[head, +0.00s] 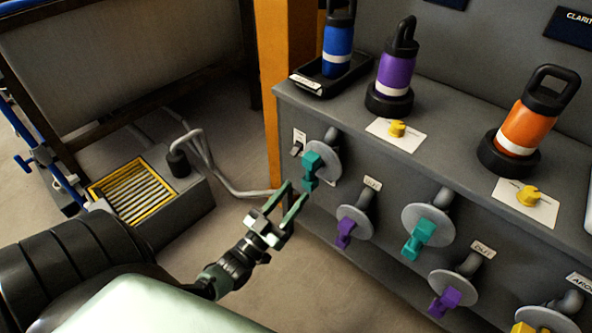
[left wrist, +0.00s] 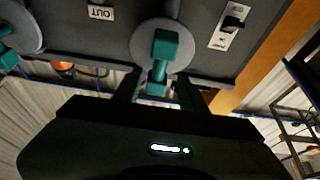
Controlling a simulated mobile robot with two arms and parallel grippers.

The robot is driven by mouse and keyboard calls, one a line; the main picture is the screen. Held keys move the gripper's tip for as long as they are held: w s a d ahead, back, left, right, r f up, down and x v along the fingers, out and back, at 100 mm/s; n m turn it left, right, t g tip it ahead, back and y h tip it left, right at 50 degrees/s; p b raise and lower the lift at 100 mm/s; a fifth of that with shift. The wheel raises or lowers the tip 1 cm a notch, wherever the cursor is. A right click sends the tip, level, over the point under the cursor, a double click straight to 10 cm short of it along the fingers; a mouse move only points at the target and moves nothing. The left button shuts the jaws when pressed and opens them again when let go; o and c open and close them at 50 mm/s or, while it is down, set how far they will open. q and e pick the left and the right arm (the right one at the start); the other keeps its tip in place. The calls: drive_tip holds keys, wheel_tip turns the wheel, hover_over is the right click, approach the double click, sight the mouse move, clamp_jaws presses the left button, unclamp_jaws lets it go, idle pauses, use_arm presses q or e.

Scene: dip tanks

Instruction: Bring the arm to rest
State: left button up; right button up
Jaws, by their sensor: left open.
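My left gripper (head: 296,190) is open, with its two fingertips just below the nearest teal handle (head: 311,170) on the front of the grey cabinet. That teal handle sits on a round grey disc (head: 328,160). In the left wrist view, the open left gripper (left wrist: 157,82) has one finger on each side of the lower end of the teal handle (left wrist: 165,47), with visible gaps. I cannot tell how deep the handle reaches between the fingers. The right gripper is in neither view.
The cabinet front (head: 385,188) carries several more discs with teal, purple and yellow handles. Blue (head: 338,46), purple (head: 397,71) and orange (head: 520,128) bottles stand on top. An orange post (head: 275,70) rises beside the cabinet. Floor left of it is open near a yellow grate (head: 133,192).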

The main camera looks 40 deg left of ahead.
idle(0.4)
use_arm(q)
drive_tip(key=s+d+f+g, duration=0.2)
drive_tip(key=d+f+g, duration=0.15)
drive_tip(key=f, duration=0.45)
drive_tip(key=s+d+f+g, duration=0.2)
drive_tip(key=f+g, duration=0.3)
drive_tip(key=f, duration=0.4)
drive_tip(key=s+d+f+g, duration=0.3)
drive_tip(key=f+g, duration=0.1)
drive_tip(key=f, duration=0.4)
drive_tip(key=s+d+f+m+g+y, duration=0.1)
drive_tip(key=s+d+f+g, duration=0.1)
drive_tip(key=s+f+g, duration=0.35)
drive_tip(key=s+d+f+m+g, duration=0.1)
drive_tip(key=s+d+f+g, duration=0.15)
drive_tip(key=s, duration=0.65)
drive_tip(key=s+a+p, duration=0.3)
drive_tip(key=s+p, duration=1.2)
drive_tip(key=s, duration=0.1)
drive_tip(key=shift+a+r+g+y+p, duration=0.3)
drive_tip(key=shift+a+r+g+p, duration=0.1)
drive_tip(key=shift+r+g, duration=0.05)
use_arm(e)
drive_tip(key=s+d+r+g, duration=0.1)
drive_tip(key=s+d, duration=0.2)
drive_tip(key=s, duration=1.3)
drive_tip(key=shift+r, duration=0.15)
